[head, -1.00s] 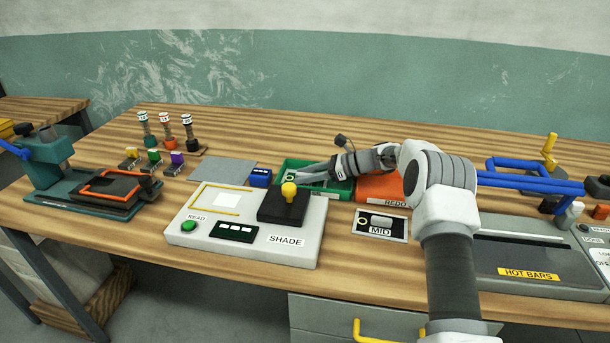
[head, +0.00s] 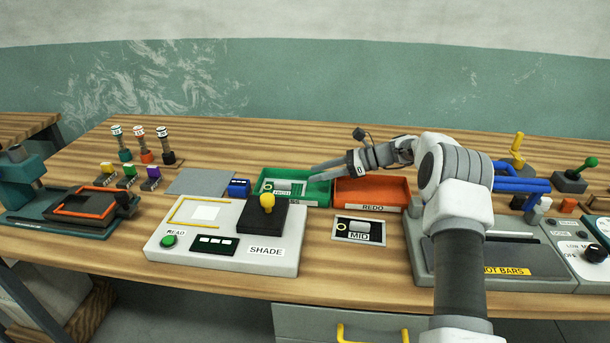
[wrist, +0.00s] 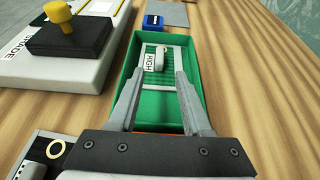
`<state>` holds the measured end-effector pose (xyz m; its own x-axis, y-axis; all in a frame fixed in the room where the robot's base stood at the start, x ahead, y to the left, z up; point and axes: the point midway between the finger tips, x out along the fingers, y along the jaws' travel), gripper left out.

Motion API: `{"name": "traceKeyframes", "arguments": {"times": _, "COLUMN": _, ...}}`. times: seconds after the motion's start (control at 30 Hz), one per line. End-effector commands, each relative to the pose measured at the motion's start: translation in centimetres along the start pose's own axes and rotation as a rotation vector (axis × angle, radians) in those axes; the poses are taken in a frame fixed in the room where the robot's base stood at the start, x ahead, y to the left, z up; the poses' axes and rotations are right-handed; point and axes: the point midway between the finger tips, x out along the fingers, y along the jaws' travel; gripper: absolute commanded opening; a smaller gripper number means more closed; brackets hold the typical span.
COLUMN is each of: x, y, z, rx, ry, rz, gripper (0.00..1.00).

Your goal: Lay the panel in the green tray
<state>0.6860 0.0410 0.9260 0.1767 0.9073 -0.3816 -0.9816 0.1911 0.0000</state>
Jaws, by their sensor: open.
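The green tray (head: 322,197) stands on the bench behind the shade box. A panel marked HIGH (wrist: 150,61), with a pale raised grip, lies inside the tray toward its far end in the wrist view; it also shows in the head view (head: 283,186). In the head view my gripper (head: 311,174) is above the tray's right side, apart from the panel.
The orange REDO tray (head: 375,208) adjoins the green tray on the right. Another panel marked MID (head: 360,232) lies in front. The shade box (head: 280,258) with its yellow-knobbed black block (head: 258,218) is front left; a blue block (head: 239,187) is left of the tray.

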Motion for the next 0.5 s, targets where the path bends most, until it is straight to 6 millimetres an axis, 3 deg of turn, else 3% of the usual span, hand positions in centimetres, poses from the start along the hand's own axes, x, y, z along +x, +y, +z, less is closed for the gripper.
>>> {"name": "traceKeyframes", "arguments": {"times": 0.27, "x": -0.9, "y": 0.4, "z": 0.8, "rx": -0.026, "ry": 0.021, "rz": 0.005, "gripper": 0.49}}
{"name": "traceKeyframes", "arguments": {"times": 0.5, "x": -1.6, "y": 4.4, "z": 5.5, "rx": -0.241, "ry": 0.188, "rz": 0.05, "gripper": 0.49}}
